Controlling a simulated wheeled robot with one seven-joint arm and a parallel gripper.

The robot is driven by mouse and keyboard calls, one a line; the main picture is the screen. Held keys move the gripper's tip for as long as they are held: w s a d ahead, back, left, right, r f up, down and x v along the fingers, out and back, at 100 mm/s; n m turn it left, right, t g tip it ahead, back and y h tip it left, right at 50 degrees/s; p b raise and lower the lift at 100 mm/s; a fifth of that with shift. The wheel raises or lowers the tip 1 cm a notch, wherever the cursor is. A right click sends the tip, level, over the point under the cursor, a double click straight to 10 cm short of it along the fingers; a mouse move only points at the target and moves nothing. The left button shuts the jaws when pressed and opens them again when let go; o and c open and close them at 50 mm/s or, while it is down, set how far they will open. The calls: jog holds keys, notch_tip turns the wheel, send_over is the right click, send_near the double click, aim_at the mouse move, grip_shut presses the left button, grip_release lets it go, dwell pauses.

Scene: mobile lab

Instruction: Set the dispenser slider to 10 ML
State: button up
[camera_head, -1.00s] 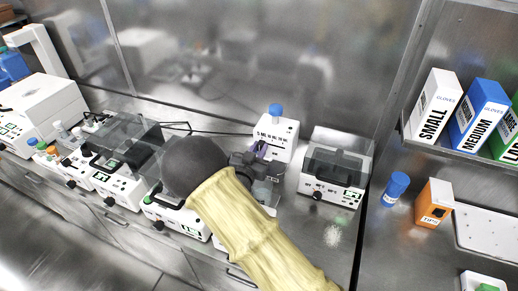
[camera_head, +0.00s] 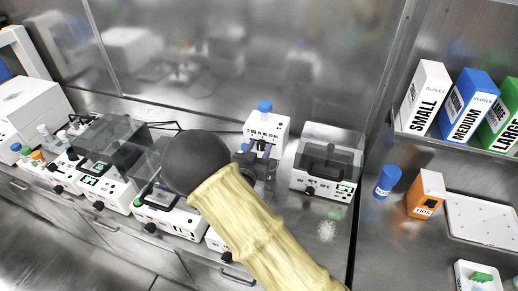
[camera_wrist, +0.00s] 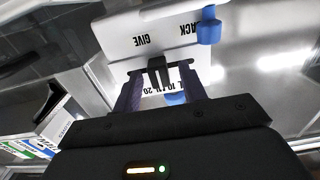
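The dispenser (camera_head: 281,131) is a white box with a blue cap on top, and ML markings run along its face. It also shows in the wrist view (camera_wrist: 115,45), with GIVE and BACK lettering, a blue part at its right and markings around 10 and 20. A small black forked part (camera_wrist: 158,70), apparently the slider, stands by the markings. My gripper (camera_head: 258,148) is at the dispenser's front. In the wrist view its two dark purple fingers (camera_wrist: 159,80) are apart, one on each side of the black part. I cannot tell whether they touch it or which mark it sits at.
A white device with a clear dark lid (camera_head: 325,165) stands close on the right. Several similar devices (camera_head: 160,205) line the bench on the left. Glove boxes (camera_head: 470,105) stand on a shelf.

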jog(key=shift+s, duration=0.1)
jog(key=b+v, duration=0.3)
jog(key=v, duration=1.4)
jog(key=shift+a, duration=0.1)
jog(key=w+d+g+y+p, duration=0.2)
jog(key=w+d+g+y, duration=0.3)
jog(key=d+g, duration=0.3)
jog(key=s+d+r+n+g+p, duration=0.1)
jog(key=s+d+r+g, duration=0.1)
jog(key=s+d, duration=0.4)
jog(key=s+d+r+n+g+p, duration=0.1)
jog(key=s+d+g, duration=0.3)
jog(key=d, duration=0.6)
jog(key=s+r+n, duration=0.1)
jog(key=s, duration=0.1)
jog(key=shift+s+r+g, duration=0.35)
jog(key=shift+g, duration=0.05)
